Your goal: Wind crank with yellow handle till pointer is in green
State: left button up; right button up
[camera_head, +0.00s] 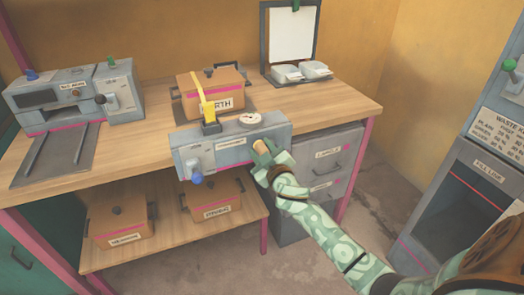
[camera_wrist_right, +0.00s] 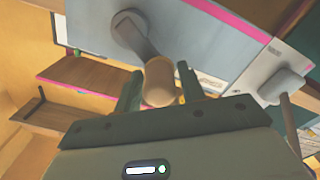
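A grey press box (camera_head: 222,157) stands at the table's front edge, with a yellow upright lever (camera_head: 208,108), a blue knob (camera_head: 196,178) and a round white gauge (camera_head: 250,119) on top. The gauge's pointer and any green zone are too small to read. The crank's tan-yellow handle (camera_wrist_right: 159,84) sits on a grey crank arm (camera_wrist_right: 133,36) at the box's right front. My right gripper (camera_head: 261,150) is at this handle. In the right wrist view, its two green fingers (camera_wrist_right: 159,76) flank the handle closely and appear shut on it. My left gripper is not in view.
Behind the box is an orange lidded crate (camera_head: 190,83). A grey machine (camera_head: 122,94) stands at the left, white dishes (camera_head: 287,73) at the back right. Grey drawers (camera_head: 330,162) lie below, and a grey waste cabinet (camera_head: 470,212) stands at the right.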

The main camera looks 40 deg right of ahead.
aim_at(272, 140)
grip_shut()
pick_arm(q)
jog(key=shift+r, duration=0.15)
pick_arm(e)
jog(key=m+p, duration=0.1)
jog(key=d+r+m+p, duration=0.1)
jog(key=m+p, duration=0.1)
jog(key=shift+s+r, duration=0.15)
jog(key=shift+r, duration=0.15)
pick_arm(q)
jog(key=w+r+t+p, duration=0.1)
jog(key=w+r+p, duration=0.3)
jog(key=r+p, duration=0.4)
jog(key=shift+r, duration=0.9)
pick_arm(e)
jog(key=shift+s+d+r+m, duration=0.1)
jog(key=shift+s+d+m, duration=0.15)
jog(key=shift+d+m, duration=1.3)
jog(key=shift+s+d+m, duration=0.2)
jog(key=shift+d+m, duration=0.15)
jog(key=shift+m, duration=2.3)
jog(key=shift+s+d+r+m, duration=0.1)
jog(key=shift+s+d+m, duration=0.15)
jog(key=shift+d+m, duration=1.3)
jog(key=shift+a+f+m, duration=0.1)
jog(key=shift+a+m, duration=0.45)
jog(key=shift+m, duration=0.2)
